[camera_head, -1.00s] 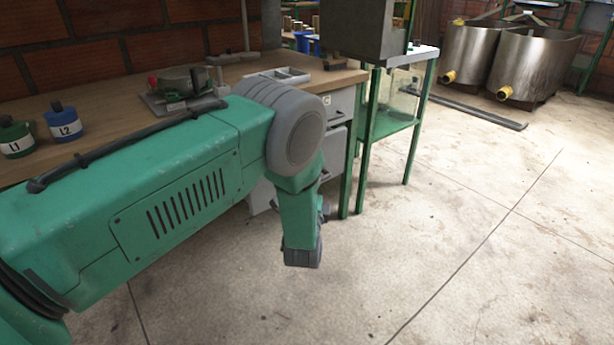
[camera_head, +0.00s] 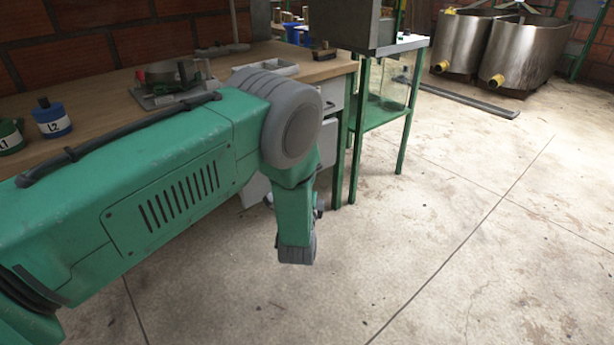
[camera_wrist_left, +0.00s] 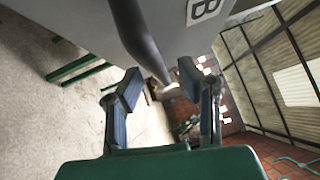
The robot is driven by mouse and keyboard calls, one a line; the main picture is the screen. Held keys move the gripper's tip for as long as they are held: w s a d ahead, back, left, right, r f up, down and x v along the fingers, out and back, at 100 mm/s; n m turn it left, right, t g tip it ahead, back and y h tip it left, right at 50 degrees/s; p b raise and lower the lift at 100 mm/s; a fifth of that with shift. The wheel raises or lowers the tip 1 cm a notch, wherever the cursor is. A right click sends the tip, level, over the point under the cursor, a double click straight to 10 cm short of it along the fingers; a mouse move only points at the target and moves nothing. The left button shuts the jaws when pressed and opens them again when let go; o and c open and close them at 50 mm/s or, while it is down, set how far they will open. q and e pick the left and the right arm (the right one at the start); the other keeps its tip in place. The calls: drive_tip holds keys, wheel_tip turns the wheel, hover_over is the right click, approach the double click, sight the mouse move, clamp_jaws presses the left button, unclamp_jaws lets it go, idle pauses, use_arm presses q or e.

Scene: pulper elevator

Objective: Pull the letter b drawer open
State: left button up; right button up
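In the left wrist view the grey drawer front (camera_wrist_left: 225,22) carries a white label with the letter B (camera_wrist_left: 203,8). A dark curved bar handle (camera_wrist_left: 140,42) stands out from it. My left gripper (camera_wrist_left: 159,82) is open, with one finger on each side of the handle's lower end. I cannot tell whether either finger touches it. In the head view my left arm covers most of the grey drawer unit (camera_head: 256,190) under the workbench, and the gripper itself is hidden. My right gripper is not in view.
The wooden workbench (camera_head: 105,95) holds a blue L2 bottle (camera_head: 52,119), a green L1 bottle (camera_head: 9,136) and a grey tray (camera_head: 283,69). A green-legged stand (camera_head: 383,115) is just right of the drawers. Open concrete floor (camera_head: 450,240) lies to the right.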

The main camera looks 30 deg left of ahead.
use_arm(q)
drive_tip(key=v, duration=1.1)
drive_tip(key=shift+a+f, duration=0.15)
drive_tip(key=shift+a, duration=0.1)
drive_tip(key=shift+a, duration=0.15)
drive_tip(key=s+a+f+n+g+h+p, duration=0.2)
drive_tip(key=s+f+n+g+h+p, duration=0.3)
drive_tip(key=s+g, duration=0.4)
drive_tip(key=s+d+n+g+h+p, duration=0.2)
drive_tip(key=s+n+g, duration=0.6)
drive_tip(key=s, duration=1.7)
drive_tip(key=shift+n+g+p, duration=0.3)
drive_tip(key=shift+n+p, duration=0.5)
drive_tip(key=shift+p, duration=0.45)
